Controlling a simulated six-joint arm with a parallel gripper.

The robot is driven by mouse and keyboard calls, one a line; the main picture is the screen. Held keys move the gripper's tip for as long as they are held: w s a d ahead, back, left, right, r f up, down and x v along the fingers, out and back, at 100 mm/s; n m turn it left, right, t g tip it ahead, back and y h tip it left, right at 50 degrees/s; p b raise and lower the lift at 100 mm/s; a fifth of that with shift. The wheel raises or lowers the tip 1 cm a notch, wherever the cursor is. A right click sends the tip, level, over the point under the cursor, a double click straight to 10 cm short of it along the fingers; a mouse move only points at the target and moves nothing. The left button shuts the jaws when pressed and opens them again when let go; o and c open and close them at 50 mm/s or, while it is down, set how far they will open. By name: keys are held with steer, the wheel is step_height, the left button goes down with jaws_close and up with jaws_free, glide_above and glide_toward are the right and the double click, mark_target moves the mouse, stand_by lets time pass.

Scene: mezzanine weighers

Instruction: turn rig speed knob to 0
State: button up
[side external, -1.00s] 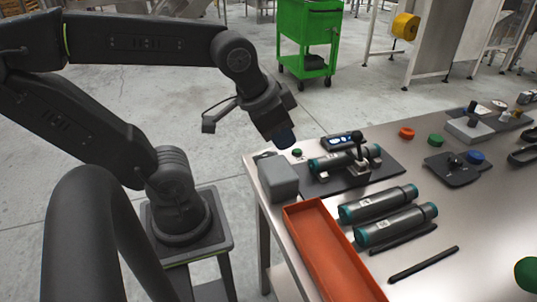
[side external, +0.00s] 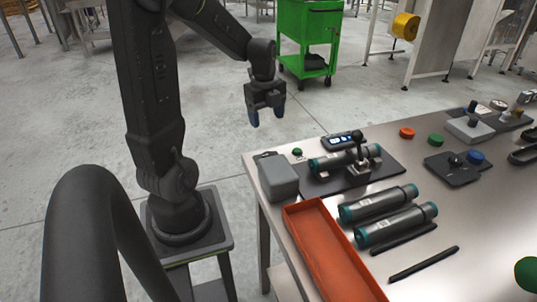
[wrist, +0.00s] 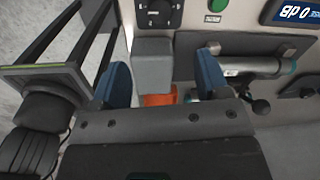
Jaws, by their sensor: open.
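My gripper (side external: 266,116) hangs in the air beyond the bench's far left corner, fingers down, apart and empty. In the wrist view its two blue fingertips (wrist: 162,84) frame a grey box. A round black dial (wrist: 158,13), which looks like the speed knob, sits beyond that box at the top edge. It is partly cut off and its setting is unreadable. In the side view the grey box (side external: 279,182) mostly hides it. The rig holds a dark cylinder (side external: 335,162) on a dark mat. A lit display (side external: 339,142) stands behind it, and a green button (side external: 297,152) lies beside it.
A black-knobbed clamp lever (side external: 358,138) rises over the rig. An orange tray (side external: 307,232), two loose cylinders (side external: 378,204) and dark rods (side external: 424,264) lie nearer on the bench. The air around my gripper is clear. A green cart (side external: 307,40) stands farther back.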

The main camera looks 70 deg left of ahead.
mark_target(268, 154)
steer(key=f, duration=1.3)
steer(key=shift+w+f, duration=0.3)
steer(key=shift+f, duration=0.1)
steer(key=c, duration=0.9)
